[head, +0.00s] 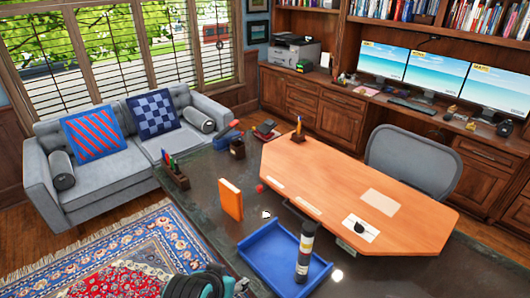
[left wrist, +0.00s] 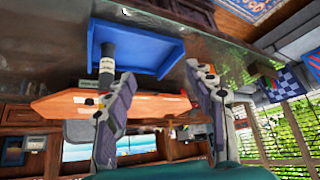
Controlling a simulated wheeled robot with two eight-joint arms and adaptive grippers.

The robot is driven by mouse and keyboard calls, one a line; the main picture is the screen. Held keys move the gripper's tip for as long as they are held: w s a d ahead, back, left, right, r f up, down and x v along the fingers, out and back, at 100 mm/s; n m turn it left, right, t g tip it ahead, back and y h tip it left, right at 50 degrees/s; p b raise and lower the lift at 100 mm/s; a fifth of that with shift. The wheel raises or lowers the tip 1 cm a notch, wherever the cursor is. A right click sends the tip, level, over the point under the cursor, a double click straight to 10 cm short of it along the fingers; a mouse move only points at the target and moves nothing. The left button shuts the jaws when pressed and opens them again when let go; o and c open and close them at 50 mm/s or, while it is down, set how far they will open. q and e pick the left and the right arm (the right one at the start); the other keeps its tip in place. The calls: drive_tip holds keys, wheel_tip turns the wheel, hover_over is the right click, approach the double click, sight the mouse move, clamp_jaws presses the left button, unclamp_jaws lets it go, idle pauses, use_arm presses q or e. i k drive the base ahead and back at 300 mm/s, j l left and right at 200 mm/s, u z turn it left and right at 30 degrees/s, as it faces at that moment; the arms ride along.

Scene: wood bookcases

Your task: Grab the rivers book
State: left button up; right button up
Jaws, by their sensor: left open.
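An orange book (head: 230,199) stands upright on the dark tabletop (head: 205,187), left of the wooden desk. No title can be read on it, so I cannot confirm it is the rivers book. My left gripper (left wrist: 160,72) is open in the left wrist view, with nothing between its two fingers. Part of my own arm shows at the bottom edge of the head view, below the book. My right gripper is not in view.
A blue tray (head: 262,259) lies right of the book, also in the left wrist view (left wrist: 150,60). A dark bottle (head: 304,252) stands in it. A pen holder (head: 175,173) and a dark cup (head: 237,147) stand farther back. A grey sofa (head: 110,180) is left.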

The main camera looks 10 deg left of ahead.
sight(231, 197)
drive_tip(key=i+j+z, duration=0.25)
drive_tip(key=j, duration=0.2)
drive_tip(key=i+j+z, duration=0.1)
drive_tip(key=j+z, duration=0.2)
drive_tip(key=j, duration=0.15)
drive_tip(key=j+z, duration=0.25)
drive_tip(key=j, duration=0.25)
drive_tip(key=i+j+z, duration=0.1)
drive_tip(key=j+z, duration=0.15)
drive_tip(key=j, duration=0.3)
